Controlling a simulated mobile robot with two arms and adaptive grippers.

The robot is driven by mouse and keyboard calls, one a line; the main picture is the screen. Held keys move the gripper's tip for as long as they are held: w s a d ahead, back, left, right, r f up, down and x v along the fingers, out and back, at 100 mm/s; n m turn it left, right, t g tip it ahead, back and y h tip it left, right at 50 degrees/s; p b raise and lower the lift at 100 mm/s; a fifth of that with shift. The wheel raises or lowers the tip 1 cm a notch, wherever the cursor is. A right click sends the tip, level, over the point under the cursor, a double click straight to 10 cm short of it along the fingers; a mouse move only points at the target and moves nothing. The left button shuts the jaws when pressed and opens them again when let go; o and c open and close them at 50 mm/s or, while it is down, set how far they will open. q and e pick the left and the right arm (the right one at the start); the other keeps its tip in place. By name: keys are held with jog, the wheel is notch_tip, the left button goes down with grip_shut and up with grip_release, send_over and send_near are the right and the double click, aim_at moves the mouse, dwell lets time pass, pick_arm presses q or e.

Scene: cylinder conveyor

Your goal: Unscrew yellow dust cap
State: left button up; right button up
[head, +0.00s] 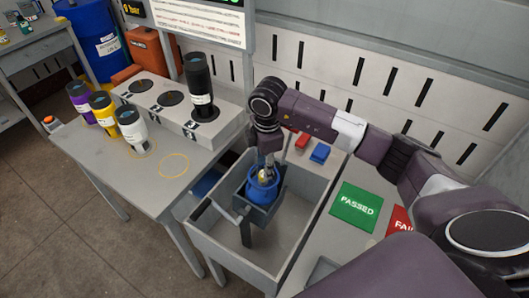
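A blue cylinder (263,191) stands upright in a dark clamp (256,213) with a side handle, inside a grey open-topped basin. My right gripper (266,174) points down at the top of the blue cylinder. A small bit of yellow shows around the fingertips; it is too small to tell whether it is the yellow dust cap, and whether the fingers close on it. My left gripper is not in view.
Purple (80,102), yellow (103,107) and white (132,131) cylinders stand on the left table. A black cylinder (199,88) stands in a grey rack (151,96). Red (302,141) and blue (320,153) pieces lie behind a green PASSED mat (356,207) and a red mat (399,221).

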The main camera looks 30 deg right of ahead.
jog(key=f, duration=0.2)
jog(key=shift+w+d+f+p, duration=0.1)
jog(key=shift+w+f+p, duration=0.1)
jog(key=shift+f+p, duration=0.15)
jog(key=shift+w+f, duration=0.25)
jog(key=shift+f, duration=0.5)
jog(key=c, duration=0.9)
jog(key=o, duration=0.4)
grip_shut()
jog(key=shift+o, duration=2.4)
grip_release()
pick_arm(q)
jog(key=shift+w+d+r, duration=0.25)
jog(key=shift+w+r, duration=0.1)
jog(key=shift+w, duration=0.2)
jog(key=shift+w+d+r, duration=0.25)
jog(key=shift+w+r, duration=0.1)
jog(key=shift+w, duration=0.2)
